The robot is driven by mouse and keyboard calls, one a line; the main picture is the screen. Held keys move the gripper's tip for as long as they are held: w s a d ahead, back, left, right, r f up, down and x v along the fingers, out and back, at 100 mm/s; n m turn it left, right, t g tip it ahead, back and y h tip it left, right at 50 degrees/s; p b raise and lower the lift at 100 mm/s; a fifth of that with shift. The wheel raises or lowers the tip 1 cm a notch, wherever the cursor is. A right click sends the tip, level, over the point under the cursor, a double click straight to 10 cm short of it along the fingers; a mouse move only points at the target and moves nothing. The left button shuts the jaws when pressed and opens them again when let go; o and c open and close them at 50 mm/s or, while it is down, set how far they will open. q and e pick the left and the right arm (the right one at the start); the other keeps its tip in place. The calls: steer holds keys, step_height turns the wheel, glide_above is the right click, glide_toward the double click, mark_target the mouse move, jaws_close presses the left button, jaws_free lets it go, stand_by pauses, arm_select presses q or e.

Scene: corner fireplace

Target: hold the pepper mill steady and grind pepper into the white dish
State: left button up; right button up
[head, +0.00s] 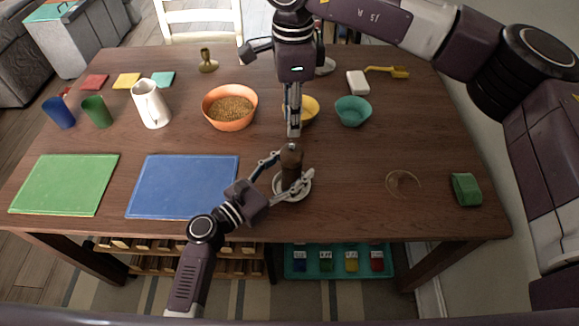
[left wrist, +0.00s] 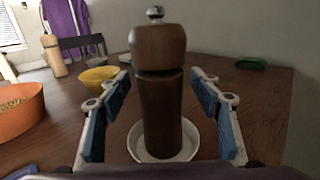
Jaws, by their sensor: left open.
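The dark brown wooden pepper mill (head: 292,160) stands upright at the table's front middle; its metal knob tops it in the left wrist view (left wrist: 160,95). The white dish (head: 304,189) shows around the mill's foot; I cannot tell whether the mill rests in it or is just above it. My left gripper (head: 279,165) is open, with its blue-padded fingers on either side of the mill and gaps visible in the left wrist view (left wrist: 161,100). My right gripper (head: 293,132) points down just above and behind the mill's top; its finger gap is unclear.
An orange bowl (head: 229,122) of grains, a yellow bowl (head: 312,107) and a teal bowl (head: 352,118) stand behind. A blue mat (head: 183,187) lies left. A clear round dish (head: 403,184) and a green block (head: 466,188) are right. Bare table lies right of the mill.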

mark_target(291, 150)
arm_select(q)
steer(key=c, duration=1.4)
arm_select(e)
steer(key=shift+o, duration=0.3)
arm_select(q)
steer(key=shift+c, duration=0.3)
arm_select(e)
steer(key=o, duration=0.5)
steer(key=shift+n, duration=0.3)
steer(key=shift+o, duration=1.1)
steer(key=shift+r+n, duration=0.1)
steer(key=shift+n, duration=0.3)
step_height(291, 150, down, 11)
steer(key=n, duration=1.2)
steer(key=shift+s, duration=0.15)
steer(key=c, duration=1.2)
